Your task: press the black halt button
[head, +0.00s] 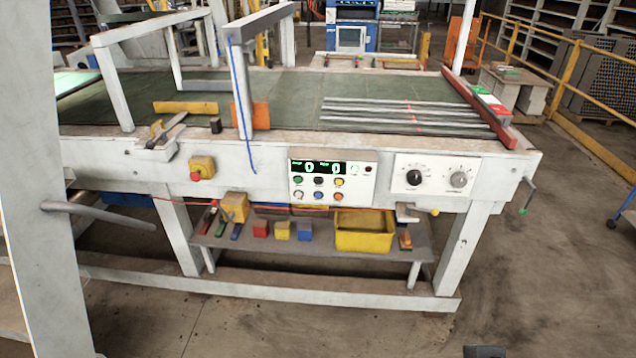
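The control panel (332,168) is on the white front rail of the machine, with a green-lit display showing zeros. Below the display are two rows of small round buttons. The black button (318,181) is in the upper row, between a green button (297,180) and a yellow button (339,182). Any lettering by it is too small to read. Only a small dark piece shows at the bottom edge, right of centre. It may be part of my gripper (485,352), far below and apart from the panel; its fingers cannot be made out.
Right of the panel is a plate with a black knob (413,178) and a grey knob (458,179). A yellow box with a red button (201,168) is on the left. A low shelf holds a yellow bin (364,240). A white post (50,180) stands at left. Front floor is clear.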

